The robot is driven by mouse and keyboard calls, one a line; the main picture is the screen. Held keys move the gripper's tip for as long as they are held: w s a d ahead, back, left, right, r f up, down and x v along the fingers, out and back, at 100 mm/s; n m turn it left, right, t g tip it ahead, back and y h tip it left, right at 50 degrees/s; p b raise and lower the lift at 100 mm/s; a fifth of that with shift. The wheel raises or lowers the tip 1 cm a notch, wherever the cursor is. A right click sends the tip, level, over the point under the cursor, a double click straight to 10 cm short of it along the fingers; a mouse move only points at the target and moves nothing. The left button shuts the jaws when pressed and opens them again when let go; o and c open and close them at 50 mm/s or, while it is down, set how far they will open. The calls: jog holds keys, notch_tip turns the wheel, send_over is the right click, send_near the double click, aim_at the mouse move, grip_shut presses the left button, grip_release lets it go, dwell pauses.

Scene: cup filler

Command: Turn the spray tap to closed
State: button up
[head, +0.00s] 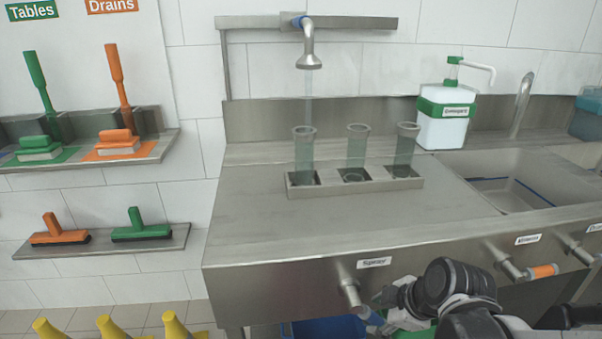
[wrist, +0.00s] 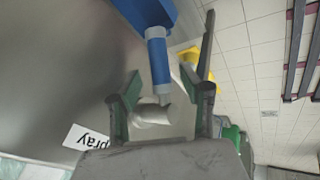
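The spray tap (head: 351,294) is a metal tap on the front of the steel counter, below the "Spray" label (head: 374,262). In the wrist view its metal body (wrist: 152,116) and blue handle sleeve (wrist: 157,62) show between my fingers. My gripper (head: 380,302) is beside the tap, at its right in the head view. In the wrist view my gripper (wrist: 164,92) is open, with gaps visible beside the handle. Water falls from the spray head (head: 308,60) into the left clear cup (head: 304,150). The handle's end is partly hidden in the head view.
A metal rack (head: 355,188) holds the clear cups on the counter. A soap dispenser (head: 443,122) and sink (head: 510,190) are at the right. Another tap with an orange handle (head: 543,271) is right of my gripper. A blue bin (head: 325,329) is below the counter.

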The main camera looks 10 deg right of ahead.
aim_at(374, 315)
jog(key=shift+b+x, duration=0.85)
jog(key=shift+x, duration=1.3)
grip_shut()
